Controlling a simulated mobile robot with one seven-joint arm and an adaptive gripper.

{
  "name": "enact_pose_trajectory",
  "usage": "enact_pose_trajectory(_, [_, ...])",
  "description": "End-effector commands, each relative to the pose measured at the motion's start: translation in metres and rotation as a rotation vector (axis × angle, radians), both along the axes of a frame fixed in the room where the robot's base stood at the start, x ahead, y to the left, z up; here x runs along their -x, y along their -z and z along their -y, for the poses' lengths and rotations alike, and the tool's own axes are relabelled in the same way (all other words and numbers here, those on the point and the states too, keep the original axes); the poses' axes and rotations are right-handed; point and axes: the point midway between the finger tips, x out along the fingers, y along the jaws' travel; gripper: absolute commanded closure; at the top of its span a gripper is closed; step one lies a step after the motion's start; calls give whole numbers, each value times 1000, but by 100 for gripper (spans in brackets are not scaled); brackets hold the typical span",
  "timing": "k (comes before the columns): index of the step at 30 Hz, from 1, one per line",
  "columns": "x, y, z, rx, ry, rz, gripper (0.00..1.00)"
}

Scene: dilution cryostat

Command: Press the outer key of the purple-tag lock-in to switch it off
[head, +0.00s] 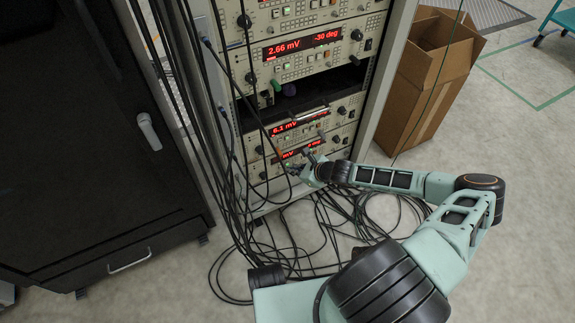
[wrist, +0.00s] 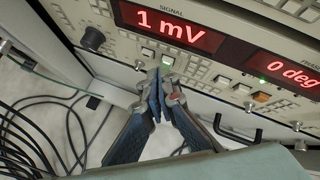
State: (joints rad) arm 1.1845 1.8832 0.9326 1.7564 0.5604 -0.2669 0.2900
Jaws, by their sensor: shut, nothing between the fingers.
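A rack of lock-ins with red displays stands in the head view. My gripper (head: 293,168) is at the lowest visible lock-in, whose display is partly hidden by cables and my arm. In the wrist view my gripper (wrist: 160,76) is shut and empty. Its tips are close below two square keys, a plain one (wrist: 147,52) and a green-lit one (wrist: 168,60), under the display (wrist: 178,30). Contact cannot be told.
Black cables (head: 225,130) hang down the rack's left front and pile on the floor (head: 330,220). A dark cabinet (head: 90,150) stands left. An open cardboard box (head: 430,80) stands right of the rack. A black handle (wrist: 238,130) shows near the fingers.

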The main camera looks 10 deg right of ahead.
Motion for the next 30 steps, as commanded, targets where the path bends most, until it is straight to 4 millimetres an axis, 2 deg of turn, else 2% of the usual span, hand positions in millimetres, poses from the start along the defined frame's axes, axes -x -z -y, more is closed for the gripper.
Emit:
enact_pose_trajectory(16, [-7,0,-2,1,0,1,100])
enact_pose_trajectory(30, [-1,-1,0,-1,1,-1,100])
